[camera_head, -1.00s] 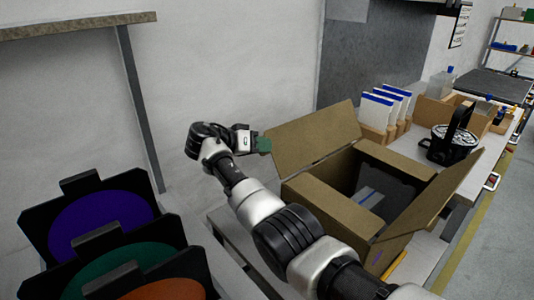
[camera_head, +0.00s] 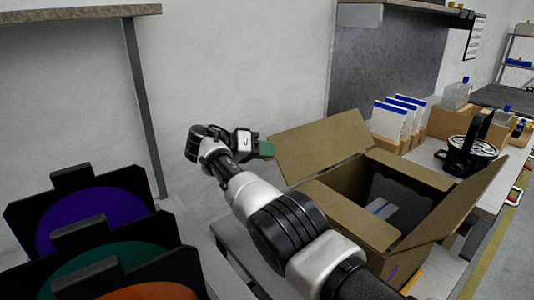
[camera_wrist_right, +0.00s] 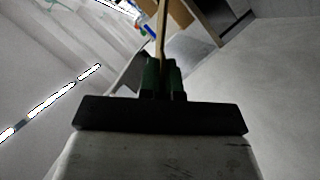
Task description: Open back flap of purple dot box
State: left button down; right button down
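The open cardboard box (camera_head: 350,233) has a purple mark (camera_head: 392,272) low on its near side. Its back flap (camera_head: 322,147) stands raised at the far left side, leaning outward. My right gripper (camera_head: 265,149) is at the left upper corner of this flap, with green fingertips touching its edge. In the right wrist view the green fingers (camera_wrist_right: 163,78) are close together, with the thin flap (camera_wrist_right: 162,30) edge-on between them. The box's right flap (camera_head: 465,200) is also raised. My left gripper is not in view.
Blue-topped white packs (camera_head: 395,120), a black-handled container (camera_head: 470,155) and bins (camera_head: 450,122) stand on the bench behind the box. Black holders with purple (camera_head: 90,220), green and orange discs are at the lower left. A wall (camera_head: 240,70) is behind my gripper.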

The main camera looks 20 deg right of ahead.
dwell(0.4)
jog(key=c, duration=1.3)
grip_release()
jog(key=shift+r, duration=0.1)
